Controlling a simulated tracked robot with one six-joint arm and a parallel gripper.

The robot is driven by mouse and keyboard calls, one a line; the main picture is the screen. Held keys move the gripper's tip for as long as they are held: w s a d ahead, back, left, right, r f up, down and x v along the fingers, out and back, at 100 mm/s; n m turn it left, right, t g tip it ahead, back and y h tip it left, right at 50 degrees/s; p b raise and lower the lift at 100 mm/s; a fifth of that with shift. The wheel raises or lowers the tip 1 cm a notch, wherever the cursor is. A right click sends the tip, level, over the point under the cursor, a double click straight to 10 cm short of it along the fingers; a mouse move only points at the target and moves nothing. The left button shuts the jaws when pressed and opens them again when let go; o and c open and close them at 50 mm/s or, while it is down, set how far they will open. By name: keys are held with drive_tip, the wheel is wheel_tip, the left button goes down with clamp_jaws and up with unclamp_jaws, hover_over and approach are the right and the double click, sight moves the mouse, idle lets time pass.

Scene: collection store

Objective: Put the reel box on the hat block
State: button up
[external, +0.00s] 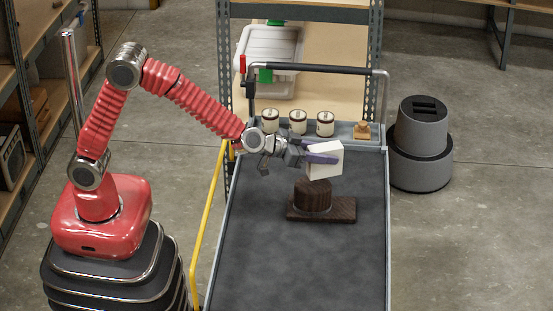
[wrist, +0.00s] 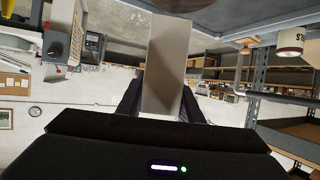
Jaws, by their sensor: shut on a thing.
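The reel box (external: 322,171) is a pale, box-shaped thing held in my gripper (external: 323,157). My gripper is shut on it, with a dark purple finger across its near side. In the wrist view the reel box (wrist: 165,65) shows as a grey slab between my fingers. The hat block (external: 313,194) is a dark brown wooden round block on a flat base, standing on the trolley's dark top. The box is above the block and slightly right of it in the external view, apart from it. A dark rounded thing at the wrist view's top edge may be the block.
Several white canisters (external: 298,122) stand along the trolley's (external: 350,260) back edge, with a small wooden item (external: 362,131) to their right. A dark handle bar (external: 315,69) rises behind. The near part of the trolley top is clear. A grey cylindrical unit (external: 420,155) stands on the floor at right.

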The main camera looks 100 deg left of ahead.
drive_tip(key=shift+f, duration=1.8)
drive_tip(key=shift+f, duration=0.1)
drive_tip(key=o, duration=1.2)
drive_tip(key=shift+s+d+r, duration=0.25)
drive_tip(key=shift+s+r, duration=0.05)
drive_tip(key=shift+s, duration=0.2)
drive_tip(key=v, duration=1)
drive_tip(key=shift+s, duration=0.4)
drive_tip(key=shift+d+r, duration=0.1)
